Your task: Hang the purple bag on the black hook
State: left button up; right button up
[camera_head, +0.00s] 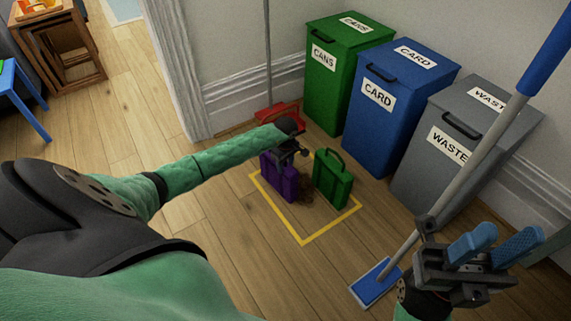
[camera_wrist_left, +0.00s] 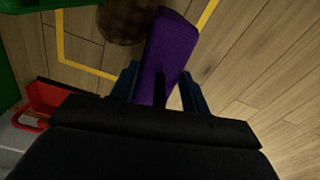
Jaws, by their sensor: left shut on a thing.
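The purple bag (camera_head: 279,178) stands upright, or hangs just above the floor, inside the yellow outline. I cannot tell whether it touches the floor. My left gripper (camera_head: 290,150) is over its top and shut on it. In the left wrist view the purple bag (camera_wrist_left: 165,50) lies between the blue fingers of my left gripper (camera_wrist_left: 158,90), with its dark handle between them. My right gripper (camera_head: 497,243) is at the lower right, its blue fingers apart and nothing seen between them. I see no black hook in either view.
A green bag (camera_head: 333,180) stands right of the purple one; a brown round thing (camera_head: 308,190) lies between them. Green (camera_head: 341,85), blue (camera_head: 385,123) and grey (camera_head: 440,160) bins line the wall. A blue mop (camera_head: 376,284) and red broom (camera_head: 277,116) stand nearby.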

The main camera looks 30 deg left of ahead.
pick_arm(q)
jog(key=o, duration=1.4)
jog(key=shift+c, duration=0.2)
jog(key=shift+f, duration=0.1)
